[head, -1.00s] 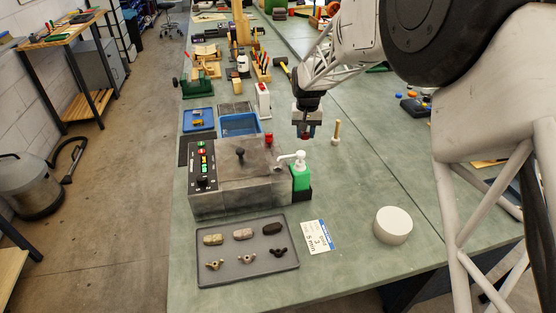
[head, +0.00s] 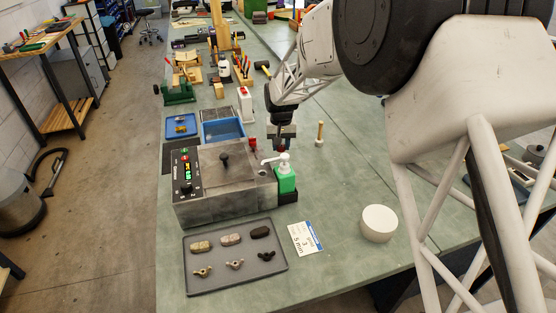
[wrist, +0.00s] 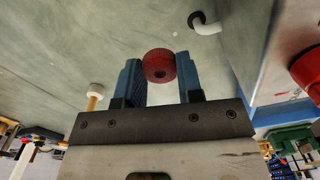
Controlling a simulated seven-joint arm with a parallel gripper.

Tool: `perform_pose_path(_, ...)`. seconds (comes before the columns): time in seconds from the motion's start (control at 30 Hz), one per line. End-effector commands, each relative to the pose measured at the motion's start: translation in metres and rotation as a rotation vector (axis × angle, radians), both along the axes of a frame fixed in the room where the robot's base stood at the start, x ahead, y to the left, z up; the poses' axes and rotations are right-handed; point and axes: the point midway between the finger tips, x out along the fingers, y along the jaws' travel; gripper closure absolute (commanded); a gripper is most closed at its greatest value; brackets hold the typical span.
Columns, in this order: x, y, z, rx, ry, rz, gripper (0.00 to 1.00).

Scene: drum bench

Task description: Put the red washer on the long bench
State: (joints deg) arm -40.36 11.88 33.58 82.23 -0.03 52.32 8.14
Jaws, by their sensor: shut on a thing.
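The red washer (wrist: 159,66) is a thick dark-red ring with a small central hole. In the wrist view it sits between the two blue fingers of my gripper (wrist: 160,72), which are shut on it. In the head view my gripper (head: 282,144) hangs above the bench, behind the green soap bottle, and the washer (head: 281,148) shows only as a small dark-red spot at its tips. The long green bench (head: 345,190) runs from front to back under it.
The green bottle (head: 286,181) with a white pump stands just in front of my gripper. A grey drum machine (head: 222,180) stands to the left, with a blue basin (head: 222,130) behind. A wooden peg (head: 320,133) stands to the right. A white round tub (head: 379,222) is at front right; bench between is clear.

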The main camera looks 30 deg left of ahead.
Motion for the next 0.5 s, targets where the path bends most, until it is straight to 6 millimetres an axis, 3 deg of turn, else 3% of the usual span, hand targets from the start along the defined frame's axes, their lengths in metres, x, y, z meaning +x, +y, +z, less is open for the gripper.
perform_pose_path(0.17,0.000,0.000,-0.016,-0.001,0.001,0.000,0.88)
perform_pose_path(0.5,0.000,0.000,-0.017,0.000,0.000,0.000,0.88)
